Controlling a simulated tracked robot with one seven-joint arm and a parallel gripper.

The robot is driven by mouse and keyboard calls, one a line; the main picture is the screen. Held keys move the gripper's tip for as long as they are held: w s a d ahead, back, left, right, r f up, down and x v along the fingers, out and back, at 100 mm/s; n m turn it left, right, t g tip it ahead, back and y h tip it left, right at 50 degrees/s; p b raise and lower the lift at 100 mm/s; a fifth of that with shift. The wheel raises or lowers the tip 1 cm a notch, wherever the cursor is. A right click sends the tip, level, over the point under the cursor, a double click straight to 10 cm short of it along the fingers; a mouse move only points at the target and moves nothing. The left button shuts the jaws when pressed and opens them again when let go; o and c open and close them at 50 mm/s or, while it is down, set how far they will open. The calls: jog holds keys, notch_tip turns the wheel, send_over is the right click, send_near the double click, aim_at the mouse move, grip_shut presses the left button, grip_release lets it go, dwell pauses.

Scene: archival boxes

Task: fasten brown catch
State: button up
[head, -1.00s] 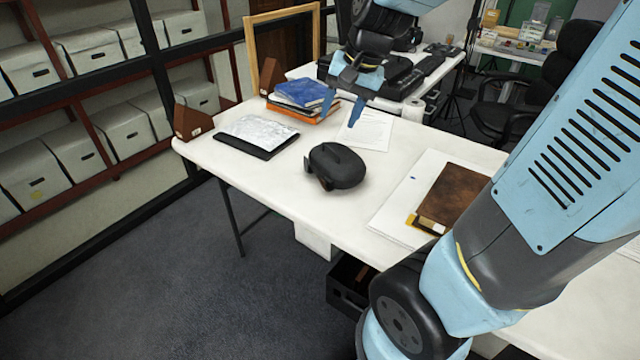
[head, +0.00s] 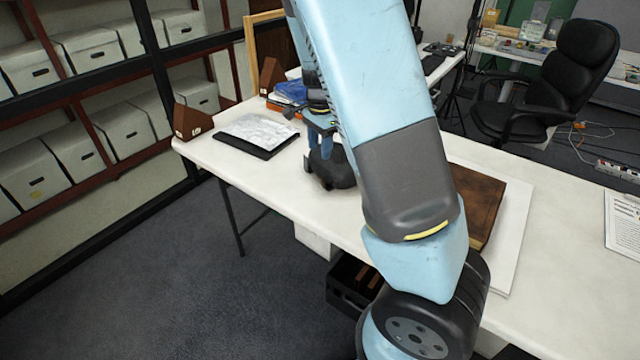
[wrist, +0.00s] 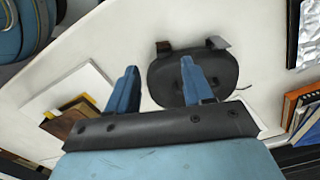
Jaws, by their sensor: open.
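A dark rounded case (head: 340,174) sits on the white table, partly hidden by my arm in the head view. The wrist view shows the case (wrist: 180,78) with two small flaps sticking out from its front-edge side. The left flap (wrist: 163,47) looks dark brown and seems to be the brown catch. The right flap (wrist: 217,42) looks greyer brown. My gripper (head: 324,142) is above the case, pointing down, fingers apart with nothing between them. In the wrist view, my gripper (wrist: 157,78) has its right finger over the case and its left finger beside it. I cannot tell the exact height.
The white table (head: 245,187) has a brown book (head: 482,200) on a pale board at the right. A black folder with silvery wrap (head: 257,132) lies left of the case, and a book stack (head: 290,92) stands behind. The table's front edge is close to the case.

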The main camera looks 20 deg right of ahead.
aim_at(321, 182)
jog(key=f, duration=1.4)
jog(key=shift+w+f, duration=0.25)
jog(key=shift+w, duration=0.1)
grip_shut()
jog(key=shift+d+r+y, duration=0.15)
jog(key=shift+d+y, duration=0.1)
jog(key=shift+y, duration=0.45)
